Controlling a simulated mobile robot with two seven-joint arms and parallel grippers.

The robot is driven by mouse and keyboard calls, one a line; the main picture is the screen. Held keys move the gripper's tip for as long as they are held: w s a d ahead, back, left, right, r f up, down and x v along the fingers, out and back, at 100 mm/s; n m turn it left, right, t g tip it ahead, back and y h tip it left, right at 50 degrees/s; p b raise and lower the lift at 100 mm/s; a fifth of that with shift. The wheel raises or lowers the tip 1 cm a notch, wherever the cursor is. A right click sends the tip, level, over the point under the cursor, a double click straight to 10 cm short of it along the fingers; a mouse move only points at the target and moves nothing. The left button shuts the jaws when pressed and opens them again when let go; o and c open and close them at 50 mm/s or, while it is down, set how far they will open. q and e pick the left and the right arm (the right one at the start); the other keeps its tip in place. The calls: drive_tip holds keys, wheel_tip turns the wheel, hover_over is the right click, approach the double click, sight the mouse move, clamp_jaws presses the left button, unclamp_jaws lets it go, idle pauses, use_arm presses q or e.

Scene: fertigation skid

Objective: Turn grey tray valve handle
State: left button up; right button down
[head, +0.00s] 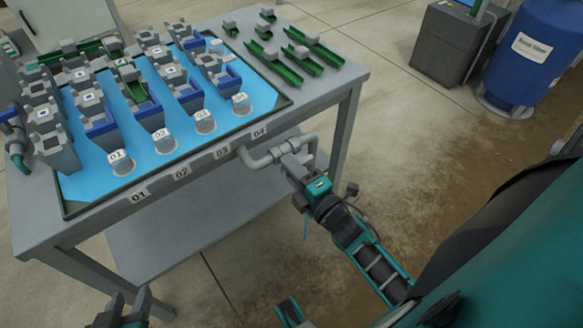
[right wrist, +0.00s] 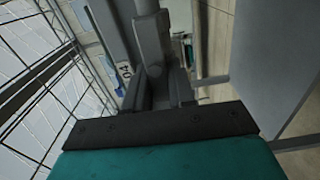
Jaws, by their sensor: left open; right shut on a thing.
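A grey pipe (head: 258,161) bends out from the front right corner of the tray (head: 66,203), beside label 04. My right gripper (head: 288,156) is at this pipe's right part, shut on a grey piece that I take as the valve handle. In the right wrist view, the fingers (right wrist: 166,92) close at the lower end of a grey upright part (right wrist: 149,40). The fingers hide much of the handle, so its exact angle is unclear. My left gripper (head: 130,299) is open and empty at the bottom left, in front of the table and apart from it.
The blue-floored tray on the grey table (head: 325,83) holds several grey and blue units and round numbered caps (head: 165,141). Green channel pieces (head: 300,60) lie at the table's back right. A blue barrel (head: 530,50) and a dark box (head: 447,42) stand at the far right. Floor between is clear.

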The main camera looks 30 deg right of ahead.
drive_tip(key=c, duration=1)
unclamp_jaws()
drive_tip(key=shift+c, duration=0.2)
use_arm(q)
drive_tip(key=shift+r+p, duration=0.6)
drive_tip(key=shift+p, duration=0.05)
use_arm(e)
drive_tip(key=s+d, duration=0.1)
drive_tip(key=s, duration=1.2)
use_arm(q)
drive_tip(key=shift+s, duration=0.1)
use_arm(e)
drive_tip(key=shift+w, duration=0.1)
use_arm(q)
drive_tip(key=s+a+r+y+p, duration=0.1)
drive_tip(key=a+r+p, duration=0.2)
drive_tip(key=r+p, duration=0.3)
drive_tip(key=p, duration=0.4)
drive_tip(key=shift+s, duration=0.25)
use_arm(e)
drive_tip(key=w+a+r+m+g+y, duration=0.1)
drive_tip(key=a+r+m+g, duration=0.6)
drive_tip(key=m, duration=0.9)
drive_tip(key=shift+w+a, duration=0.25)
drive_tip(key=shift+w, duration=0.15)
